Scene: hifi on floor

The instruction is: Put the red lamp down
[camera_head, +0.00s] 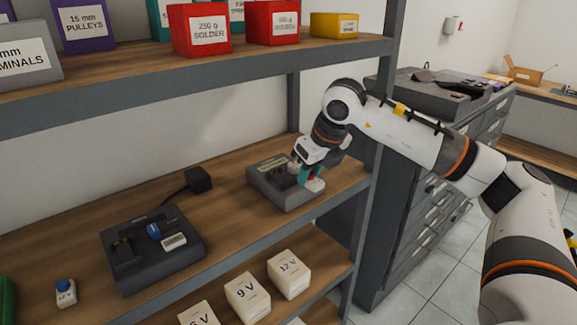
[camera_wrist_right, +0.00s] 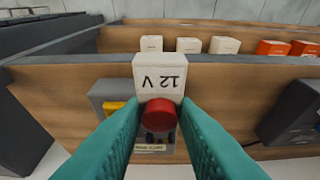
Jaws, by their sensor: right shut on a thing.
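The red lamp is a white block marked 12 V with a round red cap (camera_wrist_right: 159,113). My right gripper (camera_head: 306,176) is shut on it, with teal fingers on either side of the red cap in the right wrist view (camera_wrist_right: 159,125). In the head view the lamp's white block (camera_head: 316,186) shows at the front right part of a grey holder (camera_head: 270,184) on the middle shelf. I cannot tell whether the lamp touches the holder. My left gripper is not in view.
A second dark grey device (camera_head: 150,262) with a blue knob stands to the left on the same shelf, near a blue-capped white block (camera_head: 65,292). White voltage boxes (camera_head: 247,297) stand on the shelf below. Boxes such as red solder (camera_head: 200,30) fill the shelf above. A shelf post is close right.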

